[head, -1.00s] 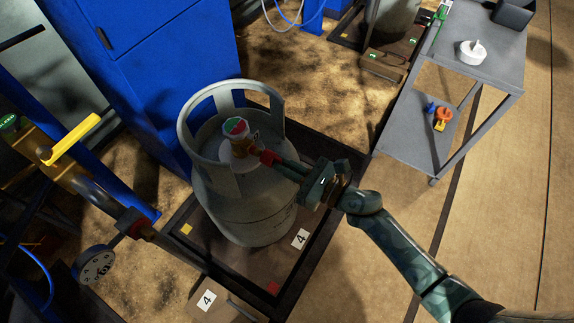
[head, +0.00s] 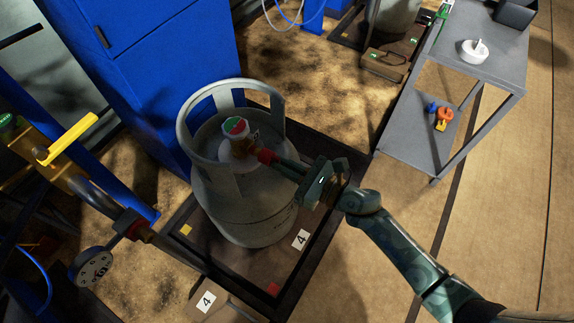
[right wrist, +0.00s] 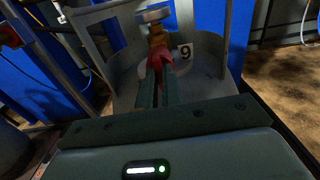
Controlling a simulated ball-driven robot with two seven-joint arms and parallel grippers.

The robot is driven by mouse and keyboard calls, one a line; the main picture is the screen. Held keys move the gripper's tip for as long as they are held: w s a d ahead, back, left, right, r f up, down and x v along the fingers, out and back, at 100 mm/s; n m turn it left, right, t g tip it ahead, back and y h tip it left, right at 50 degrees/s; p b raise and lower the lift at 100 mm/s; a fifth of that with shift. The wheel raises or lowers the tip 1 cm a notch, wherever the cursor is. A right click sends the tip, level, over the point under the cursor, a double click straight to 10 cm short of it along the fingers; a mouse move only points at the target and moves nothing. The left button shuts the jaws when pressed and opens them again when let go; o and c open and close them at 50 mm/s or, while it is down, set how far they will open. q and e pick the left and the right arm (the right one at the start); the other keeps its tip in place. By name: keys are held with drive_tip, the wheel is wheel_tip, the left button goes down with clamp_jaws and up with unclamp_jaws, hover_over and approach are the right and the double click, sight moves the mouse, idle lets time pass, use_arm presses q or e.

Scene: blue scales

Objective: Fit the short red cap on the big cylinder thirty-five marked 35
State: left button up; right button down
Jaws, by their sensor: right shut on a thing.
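The big grey cylinder (head: 250,205) stands upright on a dark scale platform in the head view. Its valve (head: 238,142), with a red, green and white top, sits inside the open collar. The wrist view shows the brass valve (right wrist: 157,36) and a mark like "9" on the inner collar; I cannot read 35. My right gripper (head: 278,161) reaches in through the collar from the right. It is shut on the short red cap (head: 266,156), which also shows at the fingertips in the wrist view (right wrist: 160,58). The cap is at the valve's side; I cannot tell whether it is seated. My left gripper is out of view.
The scale platform (head: 215,257) carries "4" labels. A yellow-handled pipe (head: 72,137) and a gauge (head: 92,268) are at left, with a blue cabinet (head: 170,60) behind. A grey cart (head: 488,72) at right holds a white part (head: 473,52) and orange and blue pieces (head: 441,115).

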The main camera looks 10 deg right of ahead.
drive_tip(key=shift+b+x, duration=0.35)
drive_tip(key=shift+x, duration=0.8)
drive_tip(key=shift+r+m, duration=0.1)
drive_tip(key=shift+m, duration=0.8)
drive_tip(key=shift+m+p, duration=0.4)
drive_tip(key=shift+m, duration=0.5)
drive_tip(key=shift+m+p, duration=0.4)
drive_tip(key=shift+m, duration=1.3)
